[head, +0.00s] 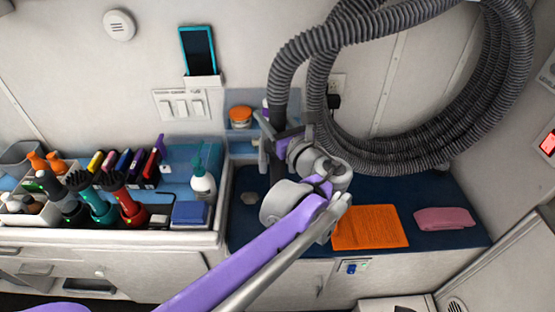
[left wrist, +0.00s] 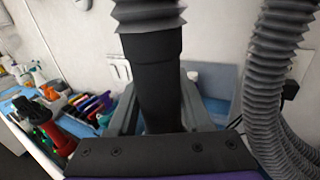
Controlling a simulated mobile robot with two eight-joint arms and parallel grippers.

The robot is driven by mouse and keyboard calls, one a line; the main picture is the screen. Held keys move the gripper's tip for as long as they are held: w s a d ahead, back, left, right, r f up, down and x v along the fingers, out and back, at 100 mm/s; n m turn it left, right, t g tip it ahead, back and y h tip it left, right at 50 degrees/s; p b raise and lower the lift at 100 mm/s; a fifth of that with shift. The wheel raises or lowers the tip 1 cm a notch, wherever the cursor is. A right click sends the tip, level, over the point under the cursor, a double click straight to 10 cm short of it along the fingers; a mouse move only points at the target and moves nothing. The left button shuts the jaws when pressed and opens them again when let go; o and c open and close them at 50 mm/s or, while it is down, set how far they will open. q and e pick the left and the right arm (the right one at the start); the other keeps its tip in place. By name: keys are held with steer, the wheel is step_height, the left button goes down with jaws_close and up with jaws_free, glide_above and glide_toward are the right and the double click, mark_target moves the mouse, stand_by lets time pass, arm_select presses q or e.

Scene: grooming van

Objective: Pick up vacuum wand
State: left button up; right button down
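The vacuum wand (left wrist: 157,85) is a black tube on the end of a ribbed grey hose (left wrist: 148,14). It stands nearly upright by the back wall in the left wrist view. In the head view its dark upper part (head: 280,108) shows just above my left gripper (head: 280,140). In the left wrist view the fingers of my left gripper (left wrist: 160,108) lie along both sides of the tube, with no clear gap, and appear closed on it. My right gripper is not in view.
The hose (head: 400,165) loops widely at the upper right. Brushes, bottles and a white pump bottle (head: 203,183) crowd the left counter. An orange folder (head: 369,227) and a pink cloth (head: 444,219) lie on the blue counter mat (head: 420,190). An orange-lidded jar (head: 240,117) sits on a small shelf.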

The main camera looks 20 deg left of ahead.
arm_select(q)
jaws_close()
steer(key=shift+r, duration=0.1)
